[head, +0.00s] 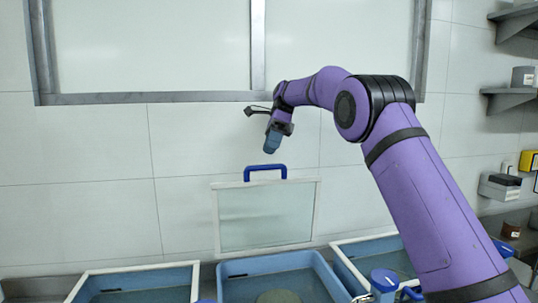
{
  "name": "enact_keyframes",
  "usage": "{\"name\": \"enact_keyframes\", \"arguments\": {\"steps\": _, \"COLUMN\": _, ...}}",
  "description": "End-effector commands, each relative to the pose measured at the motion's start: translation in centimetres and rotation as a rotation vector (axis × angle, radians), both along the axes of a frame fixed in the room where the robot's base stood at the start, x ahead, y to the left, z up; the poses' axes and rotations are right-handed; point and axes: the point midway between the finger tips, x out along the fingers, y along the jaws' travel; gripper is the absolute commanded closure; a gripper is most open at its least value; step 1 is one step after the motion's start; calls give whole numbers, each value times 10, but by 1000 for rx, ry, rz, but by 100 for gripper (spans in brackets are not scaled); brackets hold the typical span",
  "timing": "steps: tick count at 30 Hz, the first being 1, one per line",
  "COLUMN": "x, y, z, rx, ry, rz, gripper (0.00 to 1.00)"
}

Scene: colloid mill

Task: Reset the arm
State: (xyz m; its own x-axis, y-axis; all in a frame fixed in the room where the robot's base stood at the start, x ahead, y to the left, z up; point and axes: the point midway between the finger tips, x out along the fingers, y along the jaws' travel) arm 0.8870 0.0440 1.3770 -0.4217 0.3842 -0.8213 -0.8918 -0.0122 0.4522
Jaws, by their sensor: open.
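My purple arm comes in from the lower right, bends at a black-ringed joint and reaches left across the picture. My gripper (271,143) is at its far end, small in the view and pointing down in front of the tiled wall. It is open, and I see nothing held in it, though its fingers are hard to make out. It is above and apart from the blue handle (265,172) of a raised clear panel (266,215) with a pale frame.
The panel stands upright behind a blue open bin (237,268). Grey shelves (510,100) with small items line the right wall. The space left of my gripper is free.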

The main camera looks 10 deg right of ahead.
Motion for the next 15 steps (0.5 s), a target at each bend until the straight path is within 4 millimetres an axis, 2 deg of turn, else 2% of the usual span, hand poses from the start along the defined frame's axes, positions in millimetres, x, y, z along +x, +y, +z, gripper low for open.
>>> {"name": "enact_keyframes", "arguments": {"steps": 15, "x": -1, "y": -3, "z": 7, "rx": 2, "ry": -11, "rz": 6, "gripper": 56}}
